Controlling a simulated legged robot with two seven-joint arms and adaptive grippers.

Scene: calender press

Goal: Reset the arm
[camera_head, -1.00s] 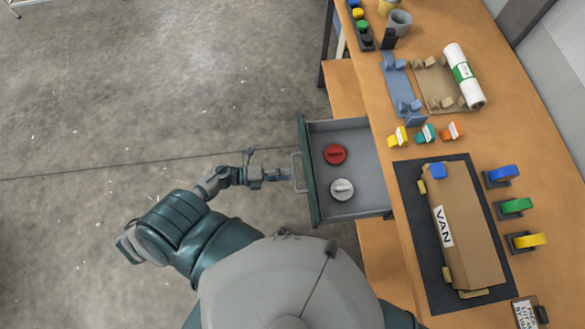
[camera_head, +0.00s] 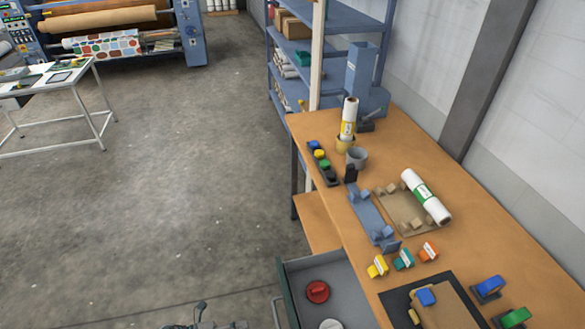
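The top of my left wrist and gripper (camera_head: 205,321) just shows at the bottom edge of the head view, left of the open drawer (camera_head: 352,282). Its fingers are mostly cut off, so I cannot tell whether it is open or shut. The drawer stands pulled out from the wooden workbench (camera_head: 405,150), with its handle (camera_head: 278,312) facing left. A red round item (camera_head: 318,291) and a pale round item (camera_head: 331,325) lie inside. My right gripper is out of view.
On the bench are a white roll (camera_head: 412,184), coloured clips (camera_head: 404,259), a grey cup (camera_head: 357,157) and a box (camera_head: 448,306) on a dark mat (camera_head: 397,300). Blue shelving (camera_head: 286,72), a white table (camera_head: 85,88) and a press (camera_head: 190,32) stand farther back. The floor between is clear.

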